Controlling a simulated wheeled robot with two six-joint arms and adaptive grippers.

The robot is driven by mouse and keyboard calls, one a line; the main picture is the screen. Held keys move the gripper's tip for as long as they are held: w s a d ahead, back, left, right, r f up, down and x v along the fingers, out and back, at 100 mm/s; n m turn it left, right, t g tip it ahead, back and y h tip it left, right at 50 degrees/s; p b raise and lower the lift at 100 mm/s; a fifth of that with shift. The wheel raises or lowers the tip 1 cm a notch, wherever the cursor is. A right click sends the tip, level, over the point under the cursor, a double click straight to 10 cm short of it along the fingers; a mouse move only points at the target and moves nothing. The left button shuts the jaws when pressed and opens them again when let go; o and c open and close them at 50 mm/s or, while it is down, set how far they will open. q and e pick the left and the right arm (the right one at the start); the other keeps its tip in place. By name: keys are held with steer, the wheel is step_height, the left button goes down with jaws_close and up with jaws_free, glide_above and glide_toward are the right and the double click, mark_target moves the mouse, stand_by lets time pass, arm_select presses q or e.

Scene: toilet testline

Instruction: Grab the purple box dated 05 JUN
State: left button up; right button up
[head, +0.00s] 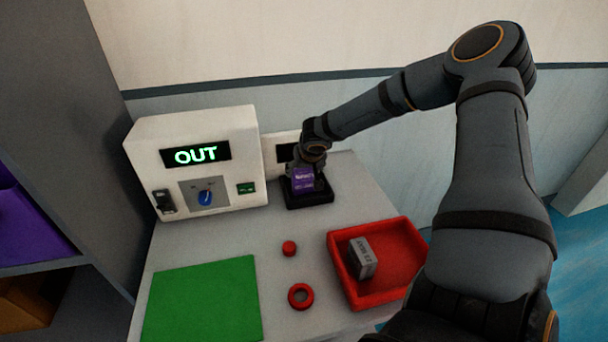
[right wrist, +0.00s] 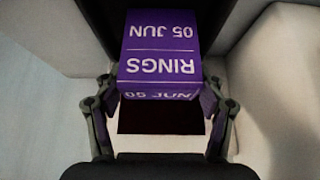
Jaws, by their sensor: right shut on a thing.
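The purple box (head: 303,181) sits on or just above a black pad (head: 312,200) at the back of the table, beside the white machine. In the right wrist view the purple box (right wrist: 160,50) shows the upside-down words "RINGS" and "05 JUN". Whether the box touches the pad is hard to tell. My left gripper is not in view.
A white machine (head: 235,140) with a lit "OUT" display and a blue knob stands at the back left. A red tray (head: 338,262) holds a grey box (head: 362,258). A red ball (head: 289,248), a red ring (head: 301,296) and a green mat (head: 203,300) lie on the table.

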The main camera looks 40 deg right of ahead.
step_height(320, 180, up, 4)
steer(key=shift+f, duration=0.25)
steer(key=s+a+r+b, duration=0.3)
steer(key=s+a+r, duration=0.5)
steer(key=s, duration=0.3)
steer(key=shift+a+r, duration=0.4)
steer(key=shift+r, duration=0.35)
